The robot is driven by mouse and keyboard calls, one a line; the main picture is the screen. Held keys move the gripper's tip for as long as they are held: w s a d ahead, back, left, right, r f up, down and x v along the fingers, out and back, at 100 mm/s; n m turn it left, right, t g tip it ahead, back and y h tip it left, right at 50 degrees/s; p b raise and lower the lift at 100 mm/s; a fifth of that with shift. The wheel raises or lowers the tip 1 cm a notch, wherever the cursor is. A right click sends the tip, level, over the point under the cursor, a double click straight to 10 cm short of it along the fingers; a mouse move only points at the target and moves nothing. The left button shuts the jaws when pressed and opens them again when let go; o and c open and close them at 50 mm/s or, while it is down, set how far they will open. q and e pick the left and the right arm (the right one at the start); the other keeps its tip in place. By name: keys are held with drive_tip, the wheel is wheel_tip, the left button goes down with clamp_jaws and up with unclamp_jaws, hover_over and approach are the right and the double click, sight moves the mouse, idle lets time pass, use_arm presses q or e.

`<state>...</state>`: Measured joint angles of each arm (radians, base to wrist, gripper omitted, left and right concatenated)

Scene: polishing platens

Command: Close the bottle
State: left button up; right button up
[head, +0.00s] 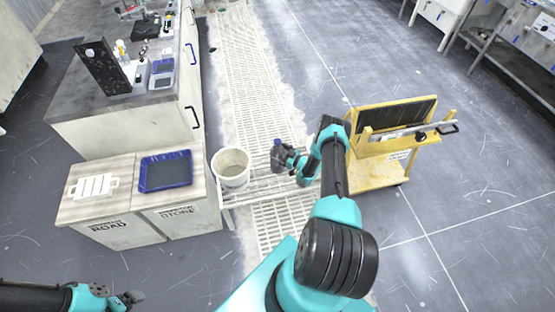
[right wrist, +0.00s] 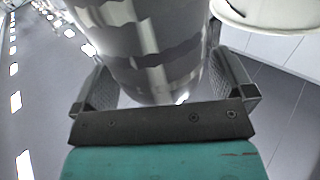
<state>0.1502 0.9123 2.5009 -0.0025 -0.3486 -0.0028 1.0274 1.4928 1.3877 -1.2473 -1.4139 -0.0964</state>
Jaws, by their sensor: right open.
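A dark grey bottle (head: 277,157) with a blue top (head: 278,142) stands roughly upright by the slatted rack in the head view. My right gripper (head: 285,161) is at the bottle. In the right wrist view the bottle (right wrist: 158,50) fills the space between the two spread fingers of my right gripper (right wrist: 165,85). The fingers are on either side of it and the jaws are open. The bottle's top is outside the wrist view. My left gripper (head: 130,298) is at the bottom left, far from the bottle; its jaws are too small to read.
A white bucket (head: 231,180) stands just left of the bottle. The slatted rack (head: 254,193) is under this area. A yellow cart (head: 375,171) stands right of my right arm. Cabinets with a blue tray (head: 166,188) are at the left, beside a dark-topped bench (head: 75,101).

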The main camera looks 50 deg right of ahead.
drive_tip(key=shift+w+a, duration=0.1)
drive_tip(key=shift+w, duration=0.45)
drive_tip(key=c, duration=1)
